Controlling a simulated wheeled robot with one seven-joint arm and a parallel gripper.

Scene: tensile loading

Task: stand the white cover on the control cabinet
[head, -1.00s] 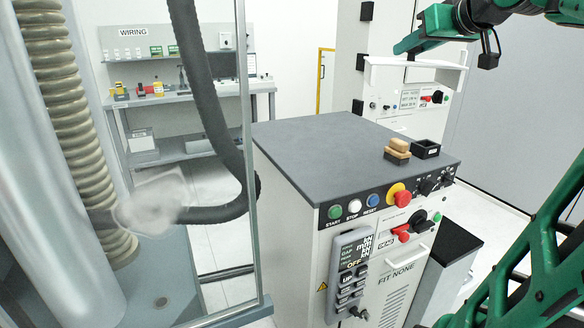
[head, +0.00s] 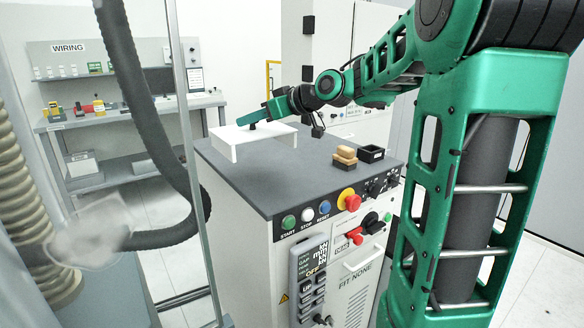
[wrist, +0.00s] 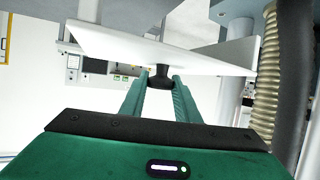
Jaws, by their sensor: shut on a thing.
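The white cover (head: 250,137) is a flat white panel with short legs. It is above the back left part of the control cabinet's dark grey top (head: 262,178), with its legs pointing down. I cannot tell whether the legs touch the top. My gripper (head: 268,113) is shut on the cover's black knob. In the wrist view the green fingers (wrist: 157,84) close around the black knob (wrist: 160,76), and the white cover (wrist: 190,55) spreads beyond them. The cover's far side is hidden.
Wooden blocks (head: 345,155) and a small black tray (head: 371,154) stand on the cabinet top's right side. Buttons (head: 307,214) line its front edge. A glass panel edge (head: 190,130) and a dark hose (head: 150,130) stand left. The top's front middle is clear.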

